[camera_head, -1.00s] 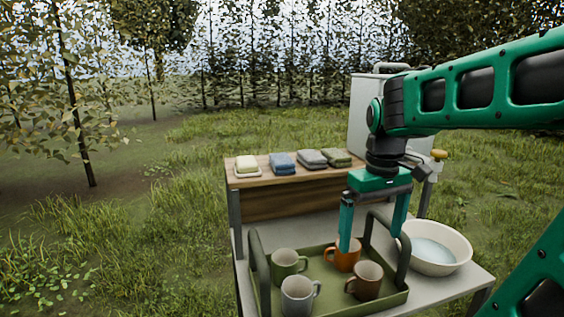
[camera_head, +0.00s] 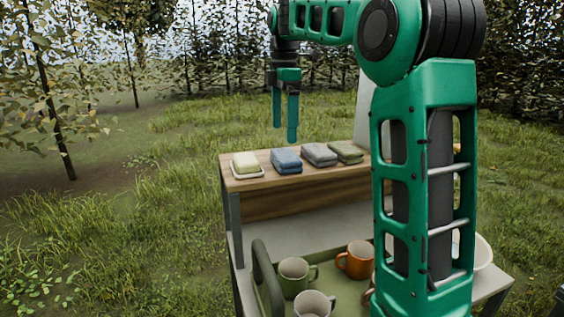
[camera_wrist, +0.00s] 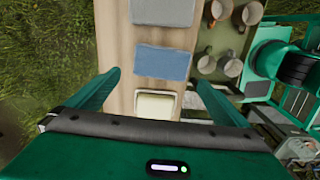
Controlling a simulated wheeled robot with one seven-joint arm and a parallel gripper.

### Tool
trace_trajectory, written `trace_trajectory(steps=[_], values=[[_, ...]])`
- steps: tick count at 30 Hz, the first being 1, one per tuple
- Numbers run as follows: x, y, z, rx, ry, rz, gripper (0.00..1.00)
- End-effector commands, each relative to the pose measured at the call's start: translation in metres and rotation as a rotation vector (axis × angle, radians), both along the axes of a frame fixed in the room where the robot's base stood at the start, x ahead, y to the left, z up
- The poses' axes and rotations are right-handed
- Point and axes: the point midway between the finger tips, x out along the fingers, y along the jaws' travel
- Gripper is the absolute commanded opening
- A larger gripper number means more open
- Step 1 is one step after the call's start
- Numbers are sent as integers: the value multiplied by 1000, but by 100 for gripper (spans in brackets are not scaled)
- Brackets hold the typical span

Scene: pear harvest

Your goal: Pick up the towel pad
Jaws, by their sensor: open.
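Several folded towel pads lie in a row on the wooden shelf (camera_head: 258,183): a blue one (camera_head: 286,161), a grey one (camera_head: 320,154) and a green one (camera_head: 346,151). At the row's left end, a pale yellow block (camera_head: 246,162) sits on a small white dish. My gripper (camera_head: 284,133) is open and empty, pointing down above the shelf near the blue pad. In the wrist view, the blue pad (camera_wrist: 162,62) lies ahead between the fingertips, with the grey pad (camera_wrist: 162,12) beyond and the yellow block (camera_wrist: 157,104) nearer.
Below the shelf, a green tray (camera_head: 262,272) holds several mugs, including a green mug (camera_head: 293,278) and an orange mug (camera_head: 356,260). A white basin (camera_head: 483,252) is mostly hidden behind my arm. Grass and trees surround the cart.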

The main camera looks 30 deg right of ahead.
Motion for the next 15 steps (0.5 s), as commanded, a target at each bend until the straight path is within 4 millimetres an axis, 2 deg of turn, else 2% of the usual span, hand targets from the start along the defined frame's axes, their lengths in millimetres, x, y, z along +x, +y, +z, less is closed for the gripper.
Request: trace_trajectory(steps=[3, 11, 15], values=[[-2, -5, -17, 0, 2, -9, 100], [-2, -7, -34, 0, 0, -12, 100], [-4, -8, -54, 0, 2, -15, 100]])
